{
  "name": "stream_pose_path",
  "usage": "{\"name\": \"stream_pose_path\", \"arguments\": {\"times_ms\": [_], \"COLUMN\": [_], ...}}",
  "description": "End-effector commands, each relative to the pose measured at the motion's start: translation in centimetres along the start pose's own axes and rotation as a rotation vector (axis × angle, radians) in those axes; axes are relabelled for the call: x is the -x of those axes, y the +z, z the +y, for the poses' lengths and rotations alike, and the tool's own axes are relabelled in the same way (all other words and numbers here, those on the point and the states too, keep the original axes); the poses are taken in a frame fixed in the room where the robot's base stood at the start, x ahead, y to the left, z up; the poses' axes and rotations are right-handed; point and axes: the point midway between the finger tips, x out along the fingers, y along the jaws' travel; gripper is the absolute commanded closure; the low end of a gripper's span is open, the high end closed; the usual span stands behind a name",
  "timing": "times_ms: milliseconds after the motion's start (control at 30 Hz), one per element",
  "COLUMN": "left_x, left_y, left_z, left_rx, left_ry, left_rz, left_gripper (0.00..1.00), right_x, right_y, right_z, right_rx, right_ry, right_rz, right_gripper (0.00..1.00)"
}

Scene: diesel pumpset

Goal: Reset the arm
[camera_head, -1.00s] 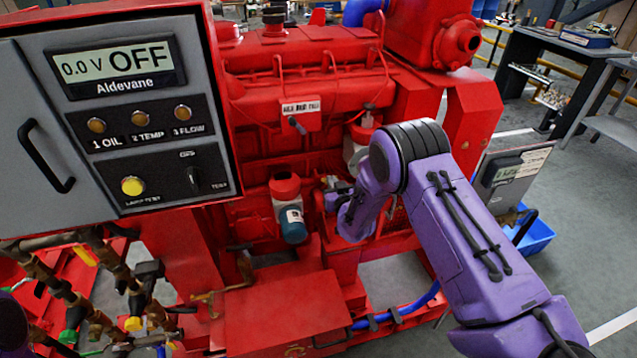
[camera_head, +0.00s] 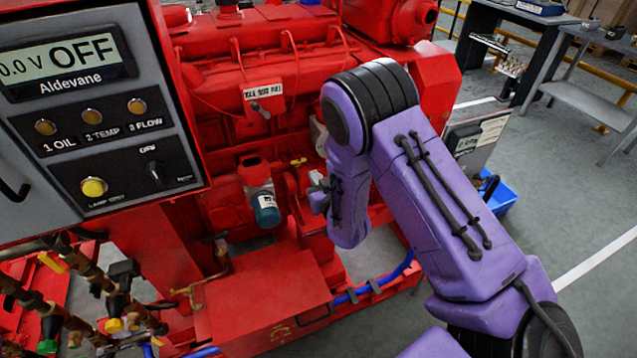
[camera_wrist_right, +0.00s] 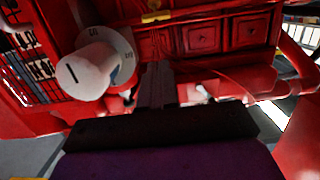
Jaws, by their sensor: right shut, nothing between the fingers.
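My right arm is purple and comes in from the lower right in the head view, bent at a black-ringed joint. My right gripper (camera_head: 319,192) is small and partly hidden beyond the forearm, close to the red engine (camera_head: 270,70). In the right wrist view its dark fingers (camera_wrist_right: 156,85) are together with nothing between them. They point toward the red engine. A white cylindrical part (camera_wrist_right: 92,70) with a marked round face lies left of the fingers. I cannot tell whether the fingers touch anything. My left gripper does not show.
A grey control panel (camera_head: 95,100) reading "0.0 V OFF" stands at the left. A red box (camera_head: 262,300) is low in front of the engine. Pipes with valves (camera_head: 80,295) are at lower left. A blue bin (camera_head: 497,195) and grey tables (camera_head: 590,75) stand right.

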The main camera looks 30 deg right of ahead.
Motion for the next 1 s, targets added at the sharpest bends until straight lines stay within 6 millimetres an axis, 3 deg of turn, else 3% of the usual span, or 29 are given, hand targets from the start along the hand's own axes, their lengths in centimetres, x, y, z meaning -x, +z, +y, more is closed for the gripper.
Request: {"name": "stream_pose_path", "arguments": {"times_ms": [100,333,433,567,600,700,833,900,1000], "left_x": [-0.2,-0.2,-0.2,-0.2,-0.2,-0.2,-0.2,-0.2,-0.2], "left_y": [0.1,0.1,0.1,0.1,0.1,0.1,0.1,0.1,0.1], "left_z": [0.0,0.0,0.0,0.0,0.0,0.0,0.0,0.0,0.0], "left_rx": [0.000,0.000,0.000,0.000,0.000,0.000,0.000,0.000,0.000], "left_ry": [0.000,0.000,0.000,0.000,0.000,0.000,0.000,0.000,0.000], "left_rz": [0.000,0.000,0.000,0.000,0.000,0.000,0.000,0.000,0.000], "left_gripper": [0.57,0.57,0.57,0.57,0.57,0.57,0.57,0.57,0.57], "right_x": [1.0,1.2,2.9,9.2,11.9,18.9,26.6,29.4,31.1], "right_y": [0.0,0.1,3.0,11.6,14.3,19.8,24.0,25.2,26.2], "right_z": [0.1,0.1,0.7,1.7,2.0,2.7,3.3,3.5,3.6], "right_rx": [0.001,-0.015,-0.089,-0.178,-0.198,-0.227,-0.222,-0.213,-0.203], "right_ry": [0.001,0.001,0.047,0.154,0.193,0.285,0.368,0.387,0.397], "right_rz": [0.000,-0.006,-0.131,-0.416,-0.511,-0.726,-0.932,-0.997,-1.039], "right_gripper": [1.00,1.00,1.00,1.00,1.00,1.00,1.00,1.00,1.00]}}
